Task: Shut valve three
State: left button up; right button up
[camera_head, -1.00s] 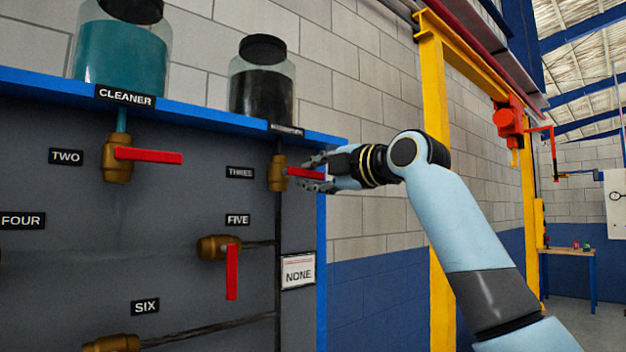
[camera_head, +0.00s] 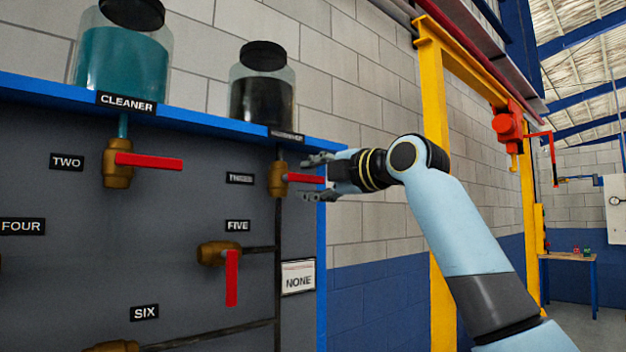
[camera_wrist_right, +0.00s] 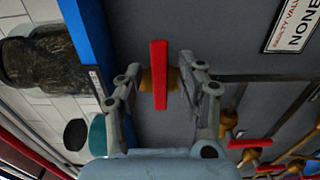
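Valve three (camera_head: 277,179) has a brass body on a vertical pipe, below the jar of dark liquid. Its red handle (camera_head: 302,178) points sideways to the right, across the pipe. My right gripper (camera_head: 313,177) is open at the handle's outer end, one finger above it and one below. In the right wrist view the red handle (camera_wrist_right: 159,75) lies between the spread fingers (camera_wrist_right: 162,82), with a gap on both sides. My left gripper is in neither view.
Valve two (camera_head: 117,163), also with a sideways handle, is at left. Valve five (camera_head: 217,252) with its handle hanging down is below valve three. A sign reading NONE (camera_head: 298,277) is at the panel's right edge. A yellow post (camera_head: 437,130) stands behind my arm.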

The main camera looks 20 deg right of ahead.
jog(key=shift+s+d, duration=0.15)
jog(key=shift+s, duration=0.1)
jog(key=v, duration=1.1)
jog(key=shift+s, duration=0.25)
